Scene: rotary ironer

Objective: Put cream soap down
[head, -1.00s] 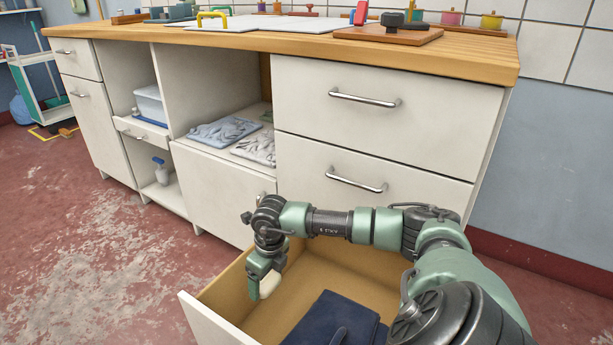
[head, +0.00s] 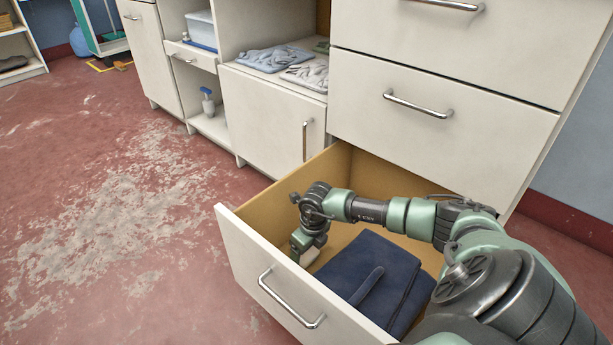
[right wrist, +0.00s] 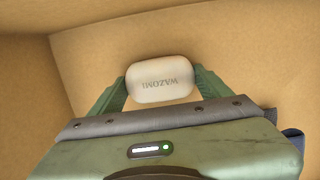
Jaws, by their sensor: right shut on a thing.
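The cream soap (right wrist: 160,79) is a pale rounded bar with raised lettering, seen in the right wrist view between the two green fingers. My right gripper (head: 303,243) is shut on it and points down inside the open drawer (head: 244,247). The soap also shows below the fingers in the head view (head: 309,257), near the drawer's left end. I cannot tell whether the soap touches the drawer floor. My left gripper is in neither view.
A folded dark blue cloth item (head: 372,272) with a strap lies in the drawer, right of my gripper. Bare drawer floor lies around the soap. Closed drawers (head: 440,80) rise above, and a cabinet door (head: 268,115) stands at the left.

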